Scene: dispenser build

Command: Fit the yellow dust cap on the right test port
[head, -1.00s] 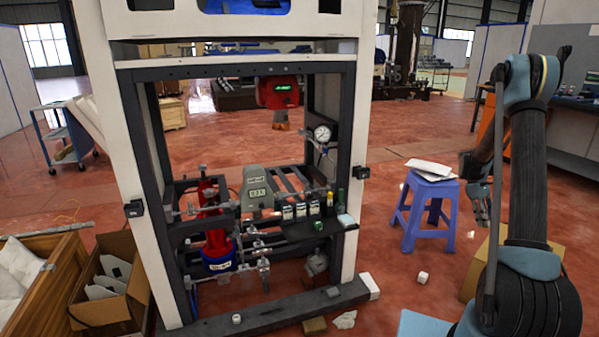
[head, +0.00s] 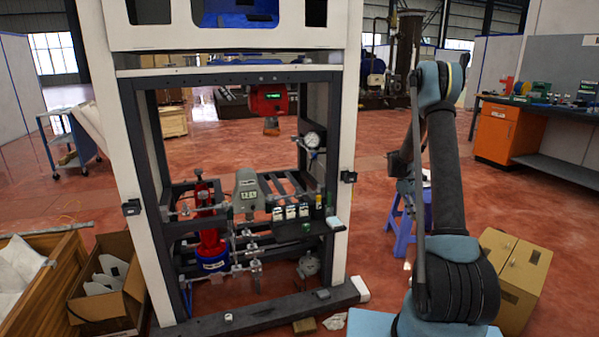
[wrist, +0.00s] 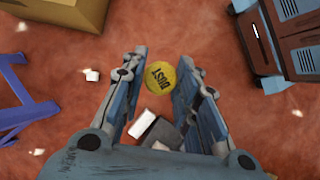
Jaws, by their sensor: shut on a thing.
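The yellow dust cap (wrist: 160,78), a round disc lettered DUST, sits between the two fingers of my gripper (wrist: 163,64) in the wrist view, with its face towards the camera. My gripper is shut on it, above the red floor. In the head view my arm stands at the right, and its forearm and upper arm largely hide the gripper; the cap cannot be made out there. The dispenser frame (head: 344,225) stands to the left of my arm, with pipework, valves and a pressure gauge (head: 312,139). I cannot tell which fitting is the right test port.
A blue stool (head: 402,240) stands behind my arm. A cardboard carton (head: 527,272) is on the floor at right. The frame's dark base beam (head: 270,312) runs along the floor. An open box (head: 105,305) stands at left. Floor shows between the frame and stool.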

